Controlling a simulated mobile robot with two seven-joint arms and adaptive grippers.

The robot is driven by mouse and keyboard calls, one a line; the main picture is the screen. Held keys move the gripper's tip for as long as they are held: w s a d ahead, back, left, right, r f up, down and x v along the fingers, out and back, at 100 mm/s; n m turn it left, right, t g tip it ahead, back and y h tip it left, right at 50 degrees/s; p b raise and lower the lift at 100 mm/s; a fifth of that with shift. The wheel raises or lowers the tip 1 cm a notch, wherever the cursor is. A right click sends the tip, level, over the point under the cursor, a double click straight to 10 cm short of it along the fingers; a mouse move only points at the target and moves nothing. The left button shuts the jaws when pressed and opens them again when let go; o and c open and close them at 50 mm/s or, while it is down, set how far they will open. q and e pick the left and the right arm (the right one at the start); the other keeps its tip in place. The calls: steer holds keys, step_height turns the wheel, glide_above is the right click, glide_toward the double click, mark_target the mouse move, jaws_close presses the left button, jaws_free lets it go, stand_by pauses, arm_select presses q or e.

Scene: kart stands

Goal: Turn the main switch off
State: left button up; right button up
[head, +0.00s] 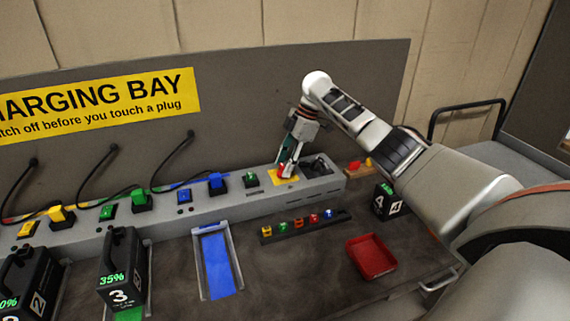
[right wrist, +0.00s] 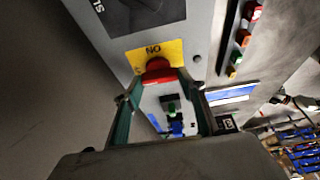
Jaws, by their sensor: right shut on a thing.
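The main switch is a red knob (head: 286,171) on a yellow plate (head: 276,180) at the right part of the grey charging bench. In the right wrist view the red knob (right wrist: 158,74) sits between the finger ends, below a yellow plate (right wrist: 160,50) whose lettering appears upside down as "ON". My right gripper (head: 289,164) reaches down onto the knob from above, its fingers shut on it. The gripper partly covers the knob, so its exact angle is hard to tell. My left gripper is not in view.
The grey bench (head: 150,222) carries yellow, green and blue plugs with black cables. Black battery 3 (head: 124,270) stands in front, reading 35%. A bay with a blue floor (head: 217,266), a rack of small coloured pieces (head: 272,237) and a red tray (head: 371,257) are on the table.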

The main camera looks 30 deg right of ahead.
stand_by(0.6)
steer(key=o, duration=1.1)
steer(key=v, duration=1.2)
